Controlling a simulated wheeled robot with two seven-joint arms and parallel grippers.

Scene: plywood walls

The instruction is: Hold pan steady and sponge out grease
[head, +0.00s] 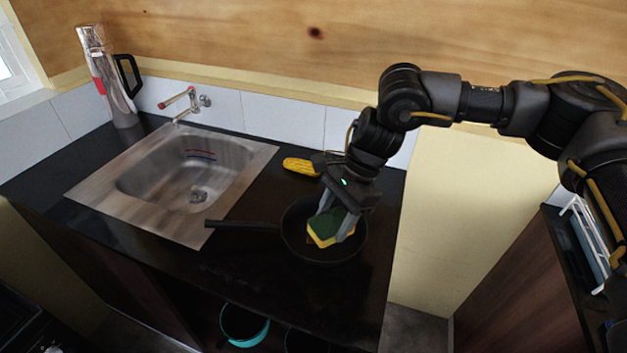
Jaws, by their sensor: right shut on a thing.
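A black frying pan (296,247) sits on the dark counter right of the sink, its handle (240,224) pointing left toward the sink's edge. My right gripper (337,224) comes down from above into the pan. It is shut on a yellow and green sponge (323,229). The sponge is inside the pan, low over its bottom; I cannot tell whether it presses on it. A brownish patch, perhaps grease, shows beside the sponge. My left gripper is not in view, and nothing is seen holding the pan's handle.
A steel sink (148,184) with a tap (184,104) lies to the left. A yellow corn-like object (300,166) lies behind the pan. A tall metal flask (108,80) stands at the back left corner. A teal pot (243,325) is below the counter (377,273). The counter ends right of the pan.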

